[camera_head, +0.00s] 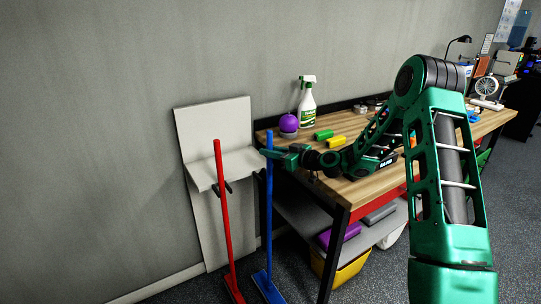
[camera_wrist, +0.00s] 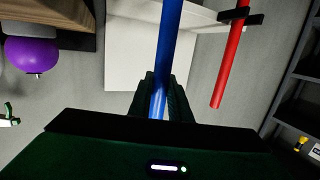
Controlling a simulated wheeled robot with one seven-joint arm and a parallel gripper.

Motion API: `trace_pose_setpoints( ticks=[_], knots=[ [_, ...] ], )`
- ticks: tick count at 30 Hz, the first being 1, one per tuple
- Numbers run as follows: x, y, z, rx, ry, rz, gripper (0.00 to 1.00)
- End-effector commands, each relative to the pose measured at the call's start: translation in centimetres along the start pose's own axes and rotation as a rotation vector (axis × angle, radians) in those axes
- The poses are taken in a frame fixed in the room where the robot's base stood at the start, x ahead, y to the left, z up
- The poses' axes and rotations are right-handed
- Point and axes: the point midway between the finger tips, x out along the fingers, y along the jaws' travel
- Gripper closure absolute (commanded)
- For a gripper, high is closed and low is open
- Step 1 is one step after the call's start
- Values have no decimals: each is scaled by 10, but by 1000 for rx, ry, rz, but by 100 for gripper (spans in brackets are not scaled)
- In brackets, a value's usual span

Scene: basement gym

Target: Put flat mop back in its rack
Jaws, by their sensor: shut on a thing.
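A blue-handled flat mop (camera_head: 269,205) stands close to upright, its flat blue head at the floor. My gripper (camera_head: 273,154) is shut on its blue pole near the top. In the wrist view the pole (camera_wrist: 170,45) runs between the fingers of my gripper (camera_wrist: 160,98). The white rack (camera_head: 201,231), a board with a shelf, leans at the wall left of the mop. A red-handled tool (camera_head: 221,205) stands at the rack, its pole (camera_wrist: 232,62) at a dark clip (camera_wrist: 241,18). The blue pole is right of the rack, apart from that clip.
A wooden workbench (camera_head: 375,148) stands right of the mop, with a purple ball (camera_head: 288,123), spray bottle (camera_head: 307,103), and green (camera_head: 323,135) and yellow (camera_head: 337,141) cylinders. A yellow bin (camera_head: 341,276) is below. Floor left of the red tool is clear.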

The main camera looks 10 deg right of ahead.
Motion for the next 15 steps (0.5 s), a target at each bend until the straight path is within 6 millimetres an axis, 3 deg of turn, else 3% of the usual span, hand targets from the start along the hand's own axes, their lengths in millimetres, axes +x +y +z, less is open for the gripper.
trace_pose_setpoints(
  ticks=[15],
  knots=[
    [24,8,-6,-2,5,-1,100]
  ],
)
